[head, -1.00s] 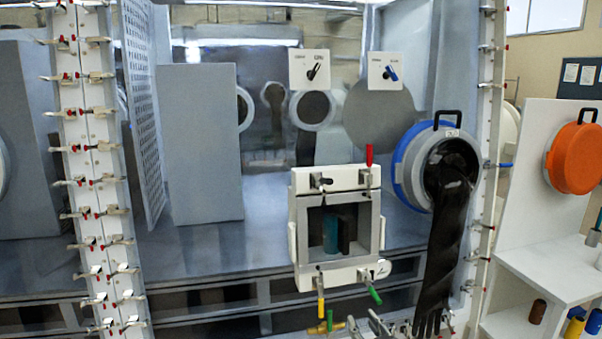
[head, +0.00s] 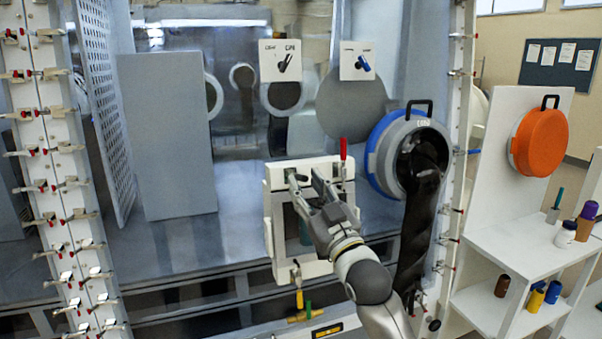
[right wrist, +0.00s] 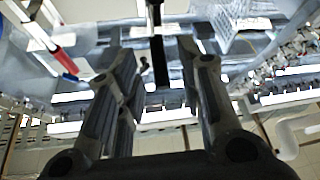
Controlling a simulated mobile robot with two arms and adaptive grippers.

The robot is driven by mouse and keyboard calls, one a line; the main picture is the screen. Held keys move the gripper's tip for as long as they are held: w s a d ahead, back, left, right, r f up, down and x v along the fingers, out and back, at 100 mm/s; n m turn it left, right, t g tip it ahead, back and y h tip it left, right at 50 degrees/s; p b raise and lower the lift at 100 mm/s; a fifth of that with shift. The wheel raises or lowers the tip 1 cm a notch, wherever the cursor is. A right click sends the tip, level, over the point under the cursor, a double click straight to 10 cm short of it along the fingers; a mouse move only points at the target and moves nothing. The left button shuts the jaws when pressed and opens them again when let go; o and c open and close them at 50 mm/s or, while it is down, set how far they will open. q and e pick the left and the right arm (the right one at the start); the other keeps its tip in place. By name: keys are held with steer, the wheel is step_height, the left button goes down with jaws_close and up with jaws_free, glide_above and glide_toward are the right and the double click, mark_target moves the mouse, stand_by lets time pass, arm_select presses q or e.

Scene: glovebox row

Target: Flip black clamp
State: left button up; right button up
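The white-framed box door (head: 272,225) stands on the front of the glovebox, with a red-handled clamp (head: 343,150) upright at its upper right corner. My right gripper (head: 305,178) is at the door's top edge and hides the black clamp there in the head view. In the right wrist view, a black bar (right wrist: 159,62), which looks like the black clamp's handle, stands between my two open fingers with gaps on both sides. The red handle (right wrist: 62,58) also shows at the left there. My left gripper is not in view.
A blue-ringed port (head: 380,150) with a hanging black glove (head: 415,220) is close to the right of my arm. Yellow and green clamp handles (head: 300,300) hang below the door. A white shelf (head: 515,250) with bottles stands at the right.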

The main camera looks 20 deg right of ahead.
steer(key=shift+x, duration=1.45)
jaws_close()
